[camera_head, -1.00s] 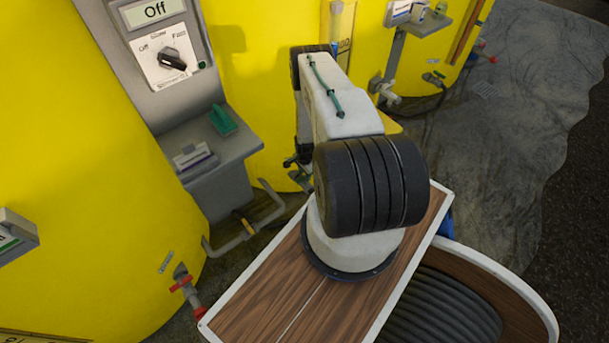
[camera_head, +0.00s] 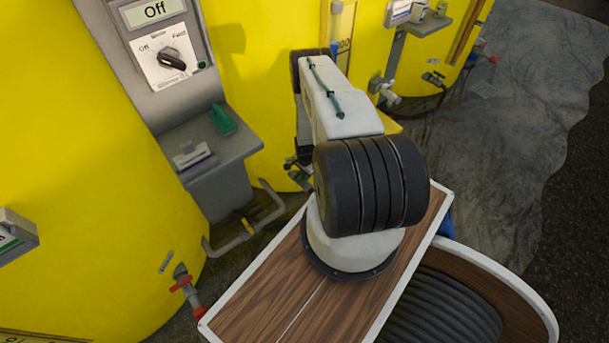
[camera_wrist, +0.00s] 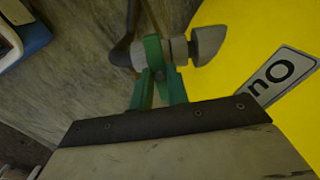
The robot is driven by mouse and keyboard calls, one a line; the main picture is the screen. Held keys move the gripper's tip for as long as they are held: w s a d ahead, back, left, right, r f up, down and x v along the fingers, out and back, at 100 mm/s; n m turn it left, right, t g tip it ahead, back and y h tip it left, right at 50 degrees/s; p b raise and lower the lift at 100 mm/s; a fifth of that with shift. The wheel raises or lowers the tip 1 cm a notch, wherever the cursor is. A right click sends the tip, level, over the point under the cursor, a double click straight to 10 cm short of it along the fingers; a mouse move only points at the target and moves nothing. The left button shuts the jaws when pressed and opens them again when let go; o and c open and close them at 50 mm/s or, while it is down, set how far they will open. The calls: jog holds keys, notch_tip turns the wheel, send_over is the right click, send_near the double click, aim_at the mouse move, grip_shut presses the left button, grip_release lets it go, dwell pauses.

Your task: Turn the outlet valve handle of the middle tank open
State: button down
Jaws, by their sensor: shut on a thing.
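The middle tank (camera_head: 262,85) is yellow and stands behind my arm in the head view. Its outlet valve (camera_wrist: 207,45) shows in the wrist view as a grey fitting on a pipe, against the yellow wall. My gripper (camera_wrist: 158,58) has green fingers, closed together at the valve next to the grey fitting. The handle is mostly hidden between the fingers, so its angle cannot be told. In the head view, my arm largely covers the gripper (camera_head: 298,170) and the valve, low in front of the tank.
A grey control panel (camera_head: 150,100) with an "Off" display and a shelf stands left of my arm. A bent grey pipe (camera_head: 245,238) runs low beside it. A red-handled valve (camera_head: 182,284) is on the left tank. Another valve (camera_head: 433,79) is at the right. Open floor lies right.

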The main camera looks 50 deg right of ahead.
jog(key=n, duration=0.8)
jog(key=shift+n, duration=0.3)
jog(key=n, duration=0.4)
jog(key=shift+n, duration=0.3)
jog(key=shift+w+n, duration=0.1)
jog(key=shift+n, duration=1.9)
jog(key=c, duration=1.4)
grip_release()
jog(key=shift+o, duration=0.2)
jog(key=shift+r, duration=0.1)
